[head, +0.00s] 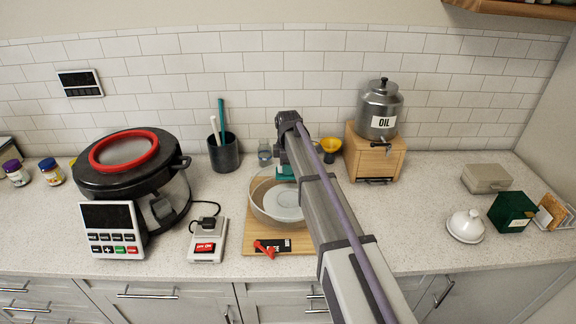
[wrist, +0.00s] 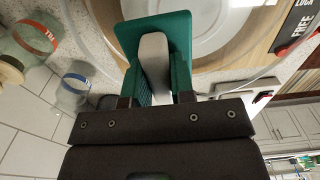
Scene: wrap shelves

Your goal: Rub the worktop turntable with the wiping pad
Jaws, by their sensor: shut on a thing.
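The wiping pad is a teal square with a grey handle (wrist: 153,62); its teal part also shows in the head view (head: 286,171). My gripper (wrist: 155,82) is shut on the handle, one finger on each side. In the head view my gripper (head: 284,163) is over the back of the turntable. The worktop turntable has a pale round disc (head: 286,203) inside a wide rim, on a wooden board (head: 295,240). In the wrist view the disc (wrist: 212,30) is just beyond the pad. I cannot tell whether the pad touches it. My arm hides the right side.
A red lever (head: 264,248) and a black label are at the board's front. A large black-lidded cooker (head: 130,175) and a small device with a red label (head: 206,242) stand left. A dark utensil cup (head: 223,155) is behind. An oil canister (head: 380,108) on a wooden stand is back right.

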